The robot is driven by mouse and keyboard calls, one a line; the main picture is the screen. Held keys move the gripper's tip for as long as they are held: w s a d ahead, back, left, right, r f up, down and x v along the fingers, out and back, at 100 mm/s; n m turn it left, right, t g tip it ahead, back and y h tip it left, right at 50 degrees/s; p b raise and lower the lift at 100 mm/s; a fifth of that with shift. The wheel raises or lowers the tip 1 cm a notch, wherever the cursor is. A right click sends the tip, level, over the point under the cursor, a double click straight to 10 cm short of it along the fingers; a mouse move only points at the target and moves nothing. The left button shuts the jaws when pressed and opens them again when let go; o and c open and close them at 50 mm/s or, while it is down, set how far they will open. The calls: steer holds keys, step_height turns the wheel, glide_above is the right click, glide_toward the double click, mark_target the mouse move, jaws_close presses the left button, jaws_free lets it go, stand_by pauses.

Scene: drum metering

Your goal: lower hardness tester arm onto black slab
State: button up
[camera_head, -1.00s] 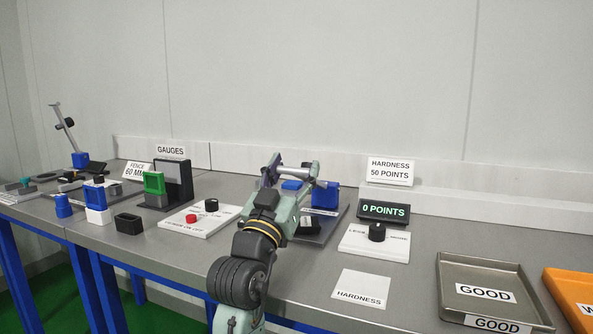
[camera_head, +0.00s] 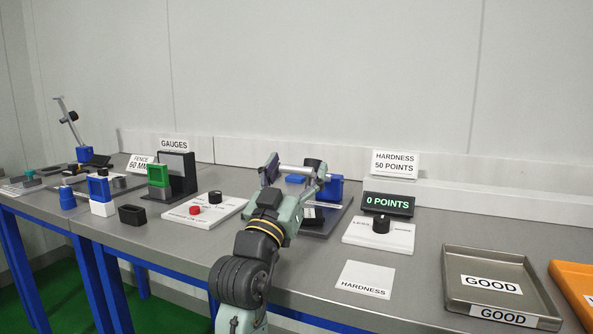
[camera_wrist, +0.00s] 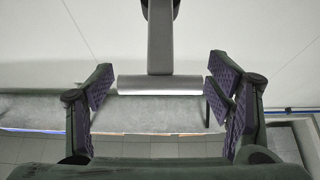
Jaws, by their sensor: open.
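My gripper (camera_head: 291,169) is open above the hardness tester, behind my own arm links. In the wrist view its two purple-padded fingers (camera_wrist: 161,90) stand apart on either side of the tester arm's grey crossbar (camera_wrist: 160,84), with gaps at both ends. A grey stem (camera_wrist: 160,40) joins the crossbar from above. In the head view the light grey bar (camera_head: 292,172) shows between the fingers. The tester's blue block (camera_head: 331,189) stands on a dark grey base plate (camera_head: 325,226). A black piece (camera_head: 308,215) with a white mark, likely the slab, is partly hidden by my arm.
A "0 POINTS" display (camera_head: 388,204) and a white board with a black knob (camera_head: 381,224) stand right of the tester. A "HARDNESS" card (camera_head: 364,280) lies in front. A "GOOD" tray (camera_head: 490,284) is farther right. A red button (camera_head: 195,210) and gauge stand (camera_head: 178,172) are left.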

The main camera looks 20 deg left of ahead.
steer(key=shift+s, duration=0.1)
steer(key=shift+s+a+f, duration=0.1)
steer(key=shift+s+f, duration=0.1)
steer(key=shift+s, duration=0.1)
steer(key=s+f, duration=0.1)
steer(key=s, duration=1.3)
steer(key=shift+a, duration=0.2)
